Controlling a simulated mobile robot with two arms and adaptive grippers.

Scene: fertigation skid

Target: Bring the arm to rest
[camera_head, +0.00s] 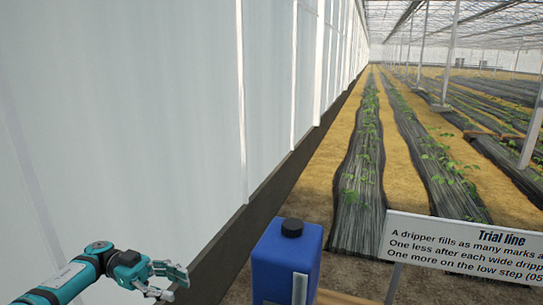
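My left arm comes in at the lower left. Its teal wrist carries my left gripper (178,284), whose two grey fingers stand apart with nothing between them. The gripper is in front of the pale wall, to the left of a blue canister and apart from it in the picture. My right gripper is not in view.
The blue canister (288,258) with a black cap stands at the bottom middle, beside a wooden edge (345,298). A white sign (463,248) headed "Trial line" stands on a post at right. The pale wall (130,120) fills the left. Planted rows (360,180) run back.

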